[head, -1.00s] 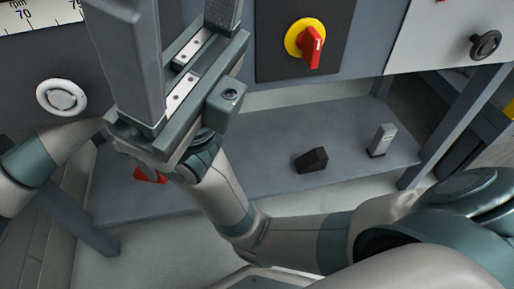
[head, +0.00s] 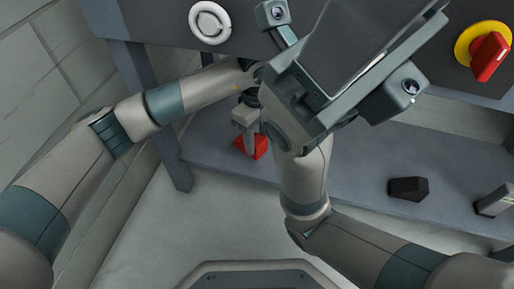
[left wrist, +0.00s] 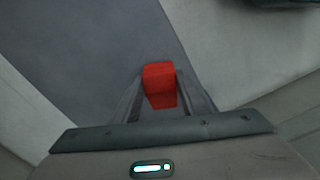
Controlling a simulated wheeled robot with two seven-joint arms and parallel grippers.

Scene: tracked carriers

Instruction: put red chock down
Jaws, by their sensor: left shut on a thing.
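The red chock (head: 252,147) is small and wedge-like, over the left end of the grey lower shelf (head: 335,175). My left gripper (head: 246,122) is shut on it from above. In the left wrist view the red chock (left wrist: 160,86) sits between the two fingertips, with the grey shelf (left wrist: 105,40) behind it. I cannot tell whether the chock touches the shelf. My right gripper (head: 365,45) is large and close to the camera, in front of the cabinet. Its fingertips run out of view, so its opening is unclear.
A table leg (head: 150,115) rises at the shelf's left end. A white round dial (head: 209,22) and a red switch (head: 490,57) are on the cabinet front. Mid-shelf is clear.

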